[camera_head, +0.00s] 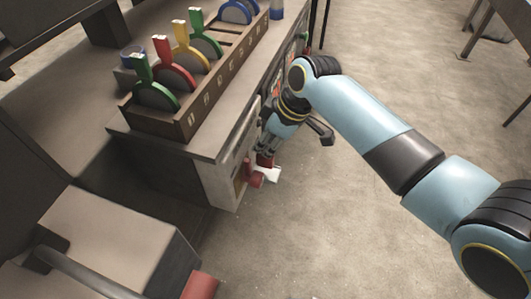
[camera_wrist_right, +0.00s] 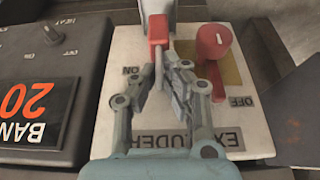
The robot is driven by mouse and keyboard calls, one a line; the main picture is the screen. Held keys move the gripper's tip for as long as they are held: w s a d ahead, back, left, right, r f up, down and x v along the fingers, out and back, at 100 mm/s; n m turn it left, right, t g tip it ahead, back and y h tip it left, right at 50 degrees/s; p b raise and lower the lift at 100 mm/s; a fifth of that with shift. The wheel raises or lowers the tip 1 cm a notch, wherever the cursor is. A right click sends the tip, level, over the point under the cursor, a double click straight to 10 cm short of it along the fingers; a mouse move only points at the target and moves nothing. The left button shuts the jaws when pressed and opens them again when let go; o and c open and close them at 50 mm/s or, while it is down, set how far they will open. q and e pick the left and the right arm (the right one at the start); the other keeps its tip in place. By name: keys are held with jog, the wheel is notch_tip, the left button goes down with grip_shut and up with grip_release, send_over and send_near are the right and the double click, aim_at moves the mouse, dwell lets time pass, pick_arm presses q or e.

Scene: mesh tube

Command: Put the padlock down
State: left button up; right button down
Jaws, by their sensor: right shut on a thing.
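The padlock, with a red body and a grey shackle, shows in the right wrist view (camera_wrist_right: 158,28), in front of a pale panel marked EXTRUDER (camera_wrist_right: 120,60). My right gripper (camera_wrist_right: 160,85) is shut on its shackle, with the red body beyond the fingertips. In the head view my right gripper (camera_head: 266,150) is low at the bench's right side, by the red knob (camera_head: 256,180). The padlock is small there and partly hidden. I cannot tell whether it touches the panel. My left gripper is not in view.
A dark panel with an orange number (camera_wrist_right: 30,105) adjoins the EXTRUDER panel. A grey box (camera_head: 120,240) stands at lower left. The floor on the right (camera_head: 330,220) is clear.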

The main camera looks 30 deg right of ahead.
aim_at(261, 161)
jog(key=shift+f, duration=1.55)
jog(key=shift+f+b, duration=0.15)
jog(key=shift+b, duration=0.15)
jog(key=c, duration=1.4)
grip_release()
jog(key=shift+c, duration=0.2)
